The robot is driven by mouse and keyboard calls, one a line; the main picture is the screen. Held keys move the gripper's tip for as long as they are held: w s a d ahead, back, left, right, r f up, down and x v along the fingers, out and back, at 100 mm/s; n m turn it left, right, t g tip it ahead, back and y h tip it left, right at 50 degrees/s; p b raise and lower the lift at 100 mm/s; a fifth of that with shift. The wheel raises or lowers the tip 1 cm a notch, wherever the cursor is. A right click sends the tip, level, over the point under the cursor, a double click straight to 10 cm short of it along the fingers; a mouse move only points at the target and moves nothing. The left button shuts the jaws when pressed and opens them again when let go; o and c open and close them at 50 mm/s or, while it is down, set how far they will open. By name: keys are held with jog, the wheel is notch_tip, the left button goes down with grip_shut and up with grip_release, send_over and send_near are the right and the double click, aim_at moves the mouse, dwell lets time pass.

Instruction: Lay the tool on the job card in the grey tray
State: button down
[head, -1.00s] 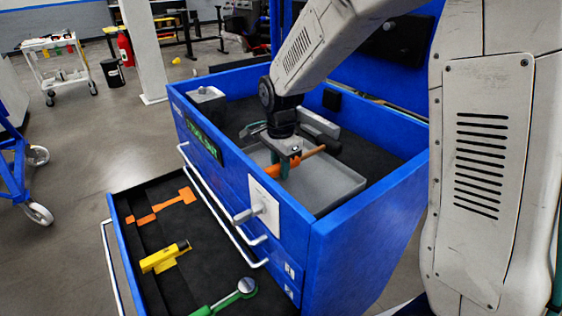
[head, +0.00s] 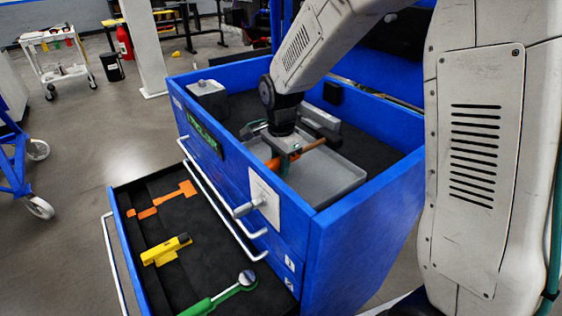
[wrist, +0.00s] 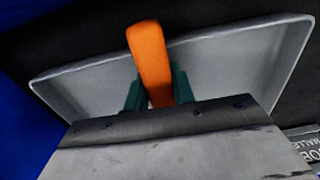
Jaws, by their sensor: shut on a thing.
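An orange-handled tool (head: 272,163) is held over the grey tray (head: 335,178) inside the blue cabinet top. In the wrist view its orange handle (wrist: 150,58) sits between my green fingers, and the tray (wrist: 235,62) spreads behind it. My gripper (head: 284,165) is shut on the tool. A brownish shaft extends to the right of the gripper in the head view. The rest of the tool is hidden by my gripper. I cannot tell the gap between tool and tray.
An open drawer (head: 150,268) holds a yellow tool (head: 165,250), a green-handled tool with a round metal head (head: 225,293), and an orange hammer-shaped patch (head: 165,198). The cabinet's blue walls (head: 365,185) surround the tray. A grey box (head: 207,92) stands in the far left corner.

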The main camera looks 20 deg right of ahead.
jog(key=shift+s+f, duration=0.4)
jog(key=shift+f, duration=0.35)
jog(key=c, duration=1.1)
grip_release()
jog(key=shift+d, duration=0.1)
jog(key=shift+w+f, duration=0.1)
jog(key=shift+o, duration=0.9)
jog(key=shift+w+r, duration=0.1)
jog(key=shift+r, duration=3.6)
